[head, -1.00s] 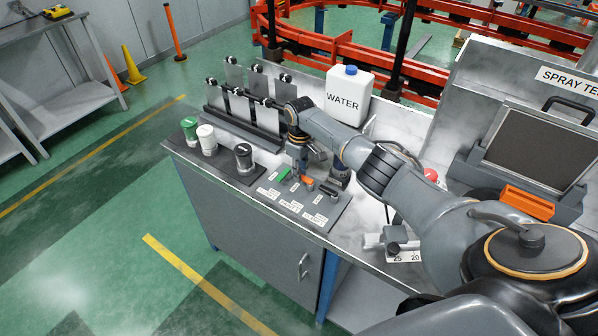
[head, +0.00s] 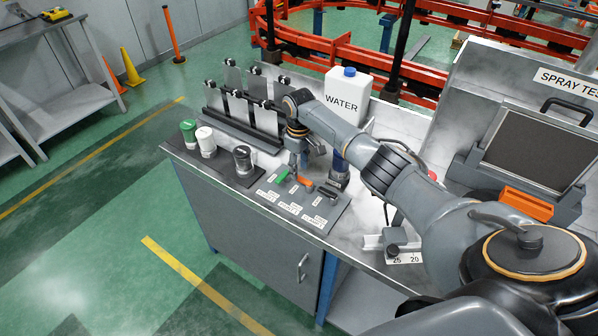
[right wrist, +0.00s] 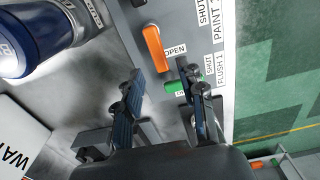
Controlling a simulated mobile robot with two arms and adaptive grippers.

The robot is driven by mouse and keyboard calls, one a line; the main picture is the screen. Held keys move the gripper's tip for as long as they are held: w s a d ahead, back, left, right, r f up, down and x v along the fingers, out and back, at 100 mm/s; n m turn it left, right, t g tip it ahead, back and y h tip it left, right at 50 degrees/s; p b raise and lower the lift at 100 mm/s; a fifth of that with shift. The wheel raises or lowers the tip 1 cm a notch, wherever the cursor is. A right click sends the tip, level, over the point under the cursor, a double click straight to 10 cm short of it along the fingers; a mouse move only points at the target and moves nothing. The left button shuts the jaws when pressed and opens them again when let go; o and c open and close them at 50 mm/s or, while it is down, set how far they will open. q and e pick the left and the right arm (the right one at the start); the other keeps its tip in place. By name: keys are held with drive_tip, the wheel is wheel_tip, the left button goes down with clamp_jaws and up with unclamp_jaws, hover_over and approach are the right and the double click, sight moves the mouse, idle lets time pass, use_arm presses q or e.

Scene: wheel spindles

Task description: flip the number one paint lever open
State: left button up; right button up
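The orange lever (right wrist: 155,48) sits on the grey lever panel, beside an OPEN label; a SHUT label and a partly cut-off PAINT label stand further along. It also shows in the head view (head: 304,184). A green lever (right wrist: 178,87), by the FLUSH 1 label, lies nearer my wrist, partly hidden by a finger; it also shows in the head view (head: 282,176). My right gripper (right wrist: 162,70) is open above the panel, its fingertips on either side of the orange lever's near end. I cannot tell whether they touch it. My left gripper is not in view.
A black lever (head: 327,190) is to the right on the panel. A blue and silver cylinder (right wrist: 35,40) stands close beside the gripper. The white WATER jug (head: 347,97) is behind. Several capped cups (head: 206,142) stand left of the panel.

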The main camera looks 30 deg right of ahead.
wheel_tip(320, 180, up, 9)
idle(0.3)
drive_tip(key=shift+r, duration=0.1)
